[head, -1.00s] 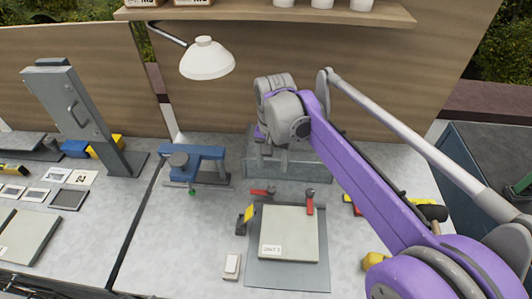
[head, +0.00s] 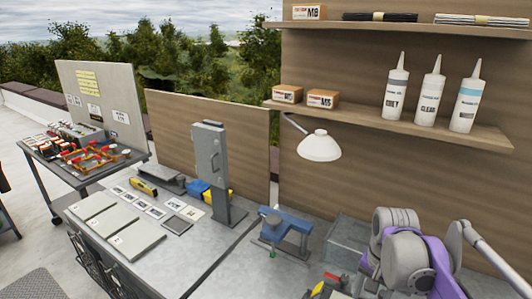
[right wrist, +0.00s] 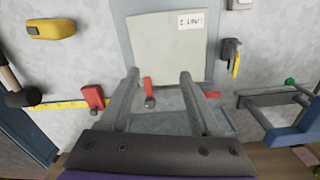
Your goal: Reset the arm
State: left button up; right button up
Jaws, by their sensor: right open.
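My right arm, purple and grey, comes in at the lower right of the head view, over the workbench. In the right wrist view its gripper (right wrist: 160,82) is open, with two grey fingers apart and nothing between them. Beyond the fingertips lies a pale labelled panel (right wrist: 168,48) on a grey plate. My left gripper is not in view.
A blue clamp tool (head: 287,224) stands on the bench beside a grey upright post (head: 212,165). A white lamp (head: 319,147) and shelves with bottles (head: 432,95) are above. Flat panels (head: 127,238) lie at left. A cart (head: 85,155) stands farther left.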

jog(key=s+a+f+n+t, duration=0.1)
jog(key=s+a+f+n, duration=0.1)
jog(key=s, duration=0.3)
jog(key=s+a+f+n+t, duration=0.2)
jog(key=s+f+n, duration=0.1)
jog(key=s+f, duration=0.1)
jog(key=s+a+f+n+t, duration=0.2)
jog(key=s+f+n, duration=0.1)
jog(key=s, duration=0.3)
jog(key=shift+s+a+f, duration=0.15)
jog(key=shift+s+a, duration=0.05)
jog(key=shift+s, duration=0.1)
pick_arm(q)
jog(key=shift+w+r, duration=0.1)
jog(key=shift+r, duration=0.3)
pick_arm(e)
jog(key=shift+s+f+n, duration=0.2)
jog(key=shift+f+n, duration=0.05)
jog(key=shift+n, duration=0.05)
jog(key=shift+a, duration=0.1)
